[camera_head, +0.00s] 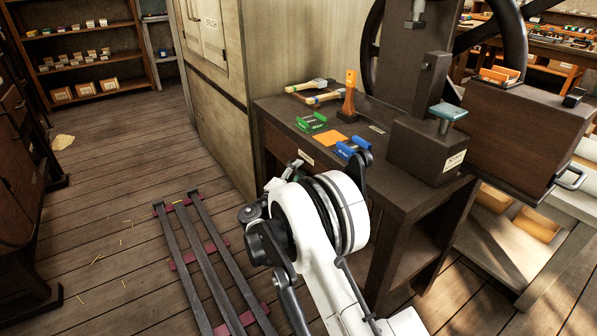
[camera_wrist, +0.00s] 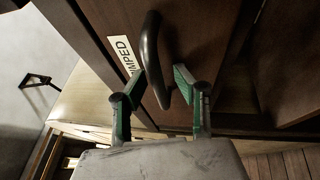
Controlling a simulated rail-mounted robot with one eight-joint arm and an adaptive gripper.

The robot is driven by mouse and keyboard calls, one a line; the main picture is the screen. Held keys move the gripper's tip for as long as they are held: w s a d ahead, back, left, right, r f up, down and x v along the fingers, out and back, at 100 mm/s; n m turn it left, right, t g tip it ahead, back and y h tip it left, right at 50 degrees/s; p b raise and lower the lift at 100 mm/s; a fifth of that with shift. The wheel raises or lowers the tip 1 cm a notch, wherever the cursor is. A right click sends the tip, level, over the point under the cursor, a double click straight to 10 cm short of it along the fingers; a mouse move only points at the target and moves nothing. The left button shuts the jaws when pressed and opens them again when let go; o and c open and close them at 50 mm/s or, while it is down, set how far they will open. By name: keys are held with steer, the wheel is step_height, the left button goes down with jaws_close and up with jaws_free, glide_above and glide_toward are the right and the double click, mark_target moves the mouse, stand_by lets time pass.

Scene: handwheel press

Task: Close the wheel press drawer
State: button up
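The wheel press drawer (camera_wrist: 200,30) shows in the wrist view as a dark brown wooden front with a white label ending in "MPED" (camera_wrist: 124,54). A dark curved handle (camera_wrist: 150,60) stands out from it. My gripper (camera_wrist: 160,80) has its green-padded fingers apart, one on each side of the handle's lower part. I cannot tell whether either finger touches it. In the head view my gripper (camera_head: 297,168) is at the bench front, just below the drawer's white label (camera_head: 305,157). My arm hides much of the drawer there, and how far it stands out is unclear.
On the bench top (camera_head: 275,108) are a green holder (camera_head: 311,122), an orange plate (camera_head: 329,141), a blue holder (camera_head: 353,148) and hammers (camera_head: 310,86). The press block (camera_head: 428,150) stands right. A metal floor rack (camera_head: 205,255) lies left of my arm.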

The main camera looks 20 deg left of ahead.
steer(key=v, duration=1.2)
stand_by(0.4)
